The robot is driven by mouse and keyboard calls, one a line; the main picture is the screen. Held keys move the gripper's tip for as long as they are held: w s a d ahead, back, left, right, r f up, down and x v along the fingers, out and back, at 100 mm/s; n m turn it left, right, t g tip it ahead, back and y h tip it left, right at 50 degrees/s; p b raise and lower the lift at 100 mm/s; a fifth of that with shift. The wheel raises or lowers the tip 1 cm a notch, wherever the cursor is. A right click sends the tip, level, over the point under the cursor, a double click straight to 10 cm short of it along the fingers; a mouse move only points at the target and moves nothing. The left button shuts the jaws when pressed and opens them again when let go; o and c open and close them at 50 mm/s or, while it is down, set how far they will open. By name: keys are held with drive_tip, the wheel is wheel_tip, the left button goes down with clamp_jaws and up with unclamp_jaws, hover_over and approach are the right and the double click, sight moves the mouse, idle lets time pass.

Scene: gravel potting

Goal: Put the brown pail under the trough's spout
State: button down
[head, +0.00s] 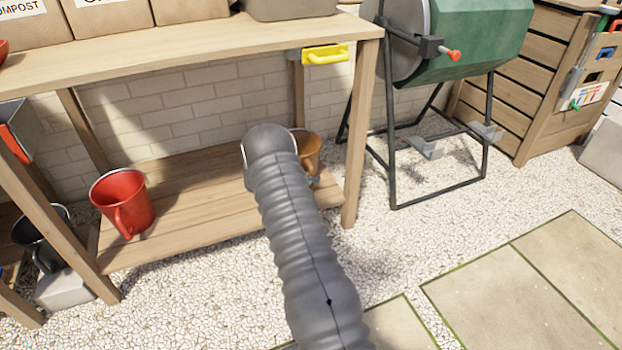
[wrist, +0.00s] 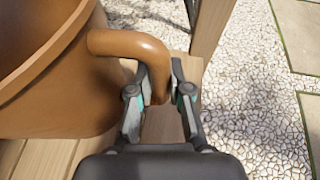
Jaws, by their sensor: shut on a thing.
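The brown pail (wrist: 45,75) fills the left of the wrist view, with its curved handle (wrist: 130,48) toward me. My gripper (wrist: 164,82) is shut on the lower end of that handle. The pail stands at or just above the wooden lower shelf; I cannot tell if it touches. A grey fitting with a yellow handle (head: 325,54) sits under the bench top's right end. I cannot clearly make out the trough's spout.
A red pail (head: 122,200) stands on the lower shelf (head: 180,235) at left, with a dark pail (head: 42,238) beyond the bench leg. A bench leg (head: 361,140) stands right of the brown pail. A green tumbler (head: 470,40) is farther right. Gravel in front is clear.

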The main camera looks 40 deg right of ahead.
drive_tip(key=c, duration=1.1)
unclamp_jaws()
drive_tip(key=shift+r+p, duration=0.3)
drive_tip(key=shift+p, duration=0.1)
drive_tip(key=v, duration=1.2)
drive_tip(key=s+a+r+m+y, duration=0.3)
drive_tip(key=s+a+r+m, duration=0.3)
drive_tip(key=r, duration=0.5)
drive_tip(key=s+a+r+m+y, duration=0.3)
drive_tip(key=s+a+r, duration=0.1)
drive_tip(key=s+r, duration=0.6)
drive_tip(key=s+a+r+m+t+y, duration=0.3)
drive_tip(key=s+a, duration=0.5)
drive_tip(key=s, duration=0.3)
drive_tip(key=s+a+r+m+t+y, duration=0.3)
drive_tip(key=s+a, duration=0.5)
drive_tip(key=s, duration=0.3)
wheel_tip(320, 180, up, 2)
drive_tip(key=shift+a+m+y+p, duration=0.35)
drive_tip(key=shift+m+y, duration=0.35)
drive_tip(key=shift+m, duration=0.5)
